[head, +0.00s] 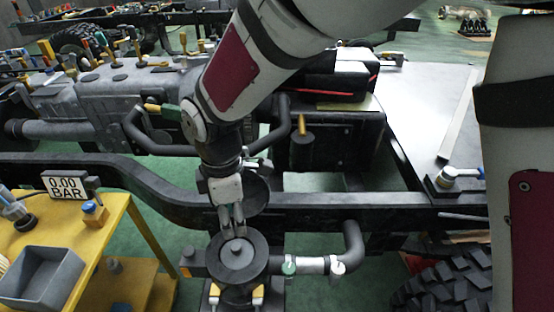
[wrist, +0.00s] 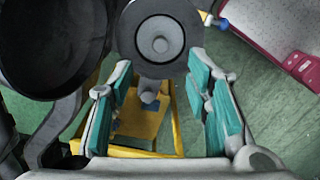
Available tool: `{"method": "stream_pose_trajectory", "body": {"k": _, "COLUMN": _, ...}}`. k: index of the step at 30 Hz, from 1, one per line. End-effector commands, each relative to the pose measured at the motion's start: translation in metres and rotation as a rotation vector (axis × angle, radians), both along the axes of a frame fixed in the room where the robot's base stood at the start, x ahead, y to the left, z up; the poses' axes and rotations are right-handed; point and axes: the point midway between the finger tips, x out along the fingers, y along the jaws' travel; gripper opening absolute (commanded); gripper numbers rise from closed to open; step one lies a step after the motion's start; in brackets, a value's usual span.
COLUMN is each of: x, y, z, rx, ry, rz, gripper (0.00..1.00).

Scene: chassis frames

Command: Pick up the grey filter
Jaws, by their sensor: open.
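A dark grey round part with a lighter raised hub, which looks like the grey filter (head: 238,262), stands upright at the front side of the chassis frame. In the wrist view the filter (wrist: 135,38) is at the top centre, just beyond my fingertips. My gripper (head: 232,229) is directly above and slightly behind the hub in the head view. My gripper (wrist: 160,62) is open, with its teal pads apart and nothing held between them. Whether a fingertip touches the filter I cannot tell. The filter's lower body is mostly hidden.
A black round part (wrist: 45,50) is close beside my left finger in the wrist view. The dark chassis rail (head: 310,212) runs behind the filter. A pipe with valves (head: 312,265) lies right of it. A yellow table (head: 125,215) with a grey bin (head: 42,270) stands left.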

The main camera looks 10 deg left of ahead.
Motion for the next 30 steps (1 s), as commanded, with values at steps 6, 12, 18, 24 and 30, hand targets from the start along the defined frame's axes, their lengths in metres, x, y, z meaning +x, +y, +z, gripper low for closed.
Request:
{"method": "stream_pose_trajectory", "body": {"k": 6, "x": -0.001, "y": -0.001, "z": -0.044, "rx": -0.004, "ry": 0.003, "rz": -0.001, "gripper": 0.44}}
{"method": "stream_pose_trajectory", "body": {"k": 12, "x": 0.000, "y": -0.001, "z": -0.063, "rx": -0.002, "ry": 0.001, "rz": -0.004, "gripper": 0.44}}
{"method": "stream_pose_trajectory", "body": {"k": 18, "x": -0.001, "y": 0.001, "z": -0.073, "rx": 0.000, "ry": 0.001, "rz": -0.003, "gripper": 0.44}}
{"method": "stream_pose_trajectory", "body": {"k": 24, "x": -0.004, "y": 0.004, "z": -0.101, "rx": -0.004, "ry": 0.003, "rz": -0.002, "gripper": 0.44}}
{"method": "stream_pose_trajectory", "body": {"k": 30, "x": -0.003, "y": 0.004, "z": -0.117, "rx": -0.001, "ry": 0.000, "rz": -0.005, "gripper": 0.44}}
